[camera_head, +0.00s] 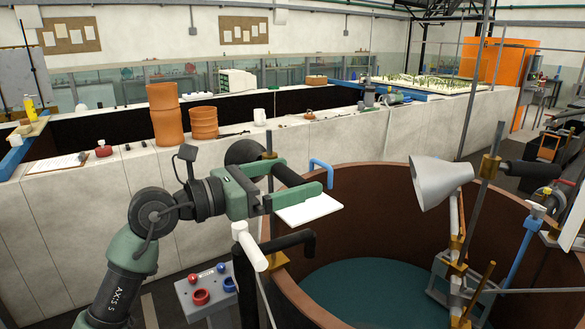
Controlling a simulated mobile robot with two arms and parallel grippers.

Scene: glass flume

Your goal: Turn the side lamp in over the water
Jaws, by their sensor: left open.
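The side lamp (438,182) has a pale grey cone shade at the right, on a jointed arm clamped by brass fittings to the tank's right side. Its shade opens to the left and hangs above the tank's far wall. The water (375,290) is a flat teal surface low inside the round brown tank (372,185). My left gripper (312,183) has green fingers, open and empty, above the tank's left rim. It is clearly left of the lamp in the picture and apart from it. My right gripper is not in view.
A white plate (309,209) shows just below my left gripper. Black and white pipes (249,245) and a blue hooked pipe (322,172) stand at the tank's left rim. A grey control box (207,291) is lower left. Orange pots (166,115) stand on the long white wall behind.

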